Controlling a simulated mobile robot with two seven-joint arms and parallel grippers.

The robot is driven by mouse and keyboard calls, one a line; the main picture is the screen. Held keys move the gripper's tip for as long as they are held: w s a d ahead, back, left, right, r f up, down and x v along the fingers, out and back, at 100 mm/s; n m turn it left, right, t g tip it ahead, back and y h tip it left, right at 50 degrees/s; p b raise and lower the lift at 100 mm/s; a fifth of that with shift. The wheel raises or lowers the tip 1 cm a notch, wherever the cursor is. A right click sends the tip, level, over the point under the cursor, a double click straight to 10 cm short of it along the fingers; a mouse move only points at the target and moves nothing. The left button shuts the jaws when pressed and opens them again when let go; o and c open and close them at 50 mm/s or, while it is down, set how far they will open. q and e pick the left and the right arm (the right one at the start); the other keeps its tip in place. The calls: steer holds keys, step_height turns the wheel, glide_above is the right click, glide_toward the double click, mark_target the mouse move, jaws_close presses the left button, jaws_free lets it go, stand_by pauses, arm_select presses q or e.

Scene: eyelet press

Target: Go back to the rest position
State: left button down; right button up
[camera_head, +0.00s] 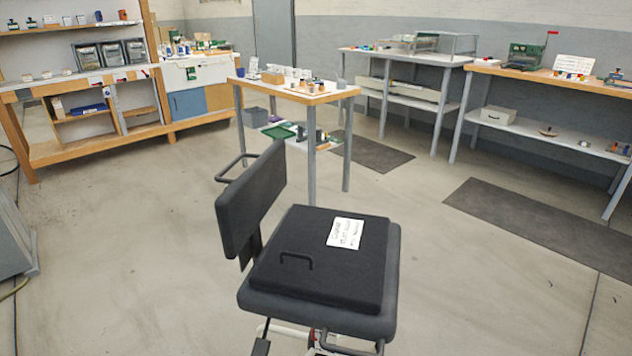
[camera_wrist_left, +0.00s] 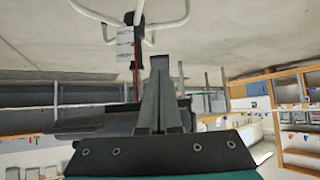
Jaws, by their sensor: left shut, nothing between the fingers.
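My left gripper (camera_wrist_left: 160,64) shows only in the left wrist view, where the scene appears upside down. Its two fingers are together with nothing between them, and it touches nothing that I can see. My right gripper is in neither view, and no arm shows in the head view. A dark office chair (camera_head: 247,205) stands in the near middle of the head view. A black pad (camera_head: 300,265) with a handle lies on its seat, with a white note (camera_head: 345,233) on top. Behind the fingers in the left wrist view, the chair's pale base (camera_wrist_left: 105,14) shows at the top.
A small wooden-topped table (camera_head: 320,97) with small parts stands behind the chair. A shelf bench (camera_head: 85,150) is at the back left. Two grey-legged benches (camera_head: 350,53) (camera_head: 545,78) line the right wall. Dark mats (camera_head: 540,215) lie before them. The floor around the chair is clear.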

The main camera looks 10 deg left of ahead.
arm_select(q)
steer(key=s+f+g+y+p, duration=0.1)
steer(key=s+f+g+p, duration=0.2)
steer(key=s, duration=1)
steer(key=s+f+g+y+p, duration=0.1)
steer(key=s+f+g, duration=0.3)
steer(key=s+f, duration=0.5)
steer(key=s+p, duration=0.1)
steer(key=s, duration=0.4)
steer(key=shift+m+g+p, duration=0.4)
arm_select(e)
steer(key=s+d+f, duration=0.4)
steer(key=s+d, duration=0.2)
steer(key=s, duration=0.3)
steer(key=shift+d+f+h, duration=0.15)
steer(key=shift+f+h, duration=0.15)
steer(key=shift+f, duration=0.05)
